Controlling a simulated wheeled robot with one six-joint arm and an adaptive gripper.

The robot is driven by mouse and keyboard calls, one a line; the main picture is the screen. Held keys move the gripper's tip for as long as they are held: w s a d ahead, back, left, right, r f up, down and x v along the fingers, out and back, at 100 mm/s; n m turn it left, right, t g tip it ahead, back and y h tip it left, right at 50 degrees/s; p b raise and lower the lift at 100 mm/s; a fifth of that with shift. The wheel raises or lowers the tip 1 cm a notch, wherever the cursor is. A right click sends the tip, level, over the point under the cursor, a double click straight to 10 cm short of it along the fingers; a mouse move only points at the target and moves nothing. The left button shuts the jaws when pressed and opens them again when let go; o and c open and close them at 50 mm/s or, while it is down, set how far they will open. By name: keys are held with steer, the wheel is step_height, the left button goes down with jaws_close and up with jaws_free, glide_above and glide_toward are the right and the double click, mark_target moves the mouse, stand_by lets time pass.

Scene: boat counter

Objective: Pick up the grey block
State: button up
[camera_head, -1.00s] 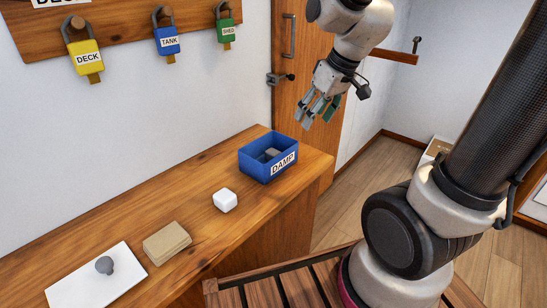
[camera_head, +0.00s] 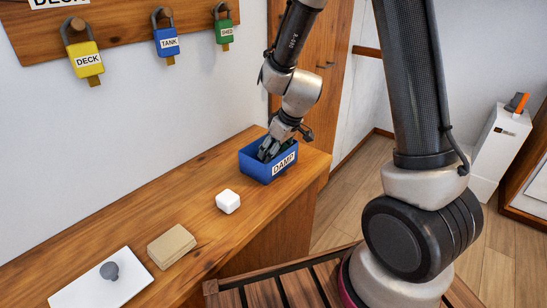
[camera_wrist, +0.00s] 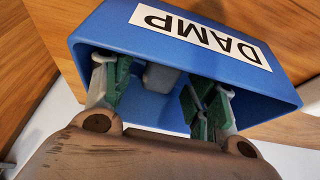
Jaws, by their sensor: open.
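The grey block (camera_wrist: 161,77) is inside the blue bin labelled DAMP (camera_head: 272,178), which also fills much of the wrist view (camera_wrist: 120,32). My gripper (camera_head: 268,152) reaches down into the bin from above. In the wrist view my gripper (camera_wrist: 160,92) is open, with green-padded fingers apart on the left and right. The block shows between and beyond them, near the labelled wall, and looks not gripped. In the head view the gripper hides the block.
A white cube (camera_head: 228,201), a tan block (camera_head: 171,247) and a white board (camera_head: 85,290) with a grey knob (camera_head: 109,271) lie along the wooden counter (camera_head: 130,230). Padlocks hang on the wall: yellow (camera_head: 86,60), blue (camera_head: 166,42) and green (camera_head: 224,31).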

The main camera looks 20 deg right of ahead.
steer(key=shift+w+f, duration=0.1)
steer(key=shift+f, duration=0.2)
steer(key=c, duration=1.1)
steer(key=shift+r, duration=0.1)
steer(key=shift+c, duration=0.2)
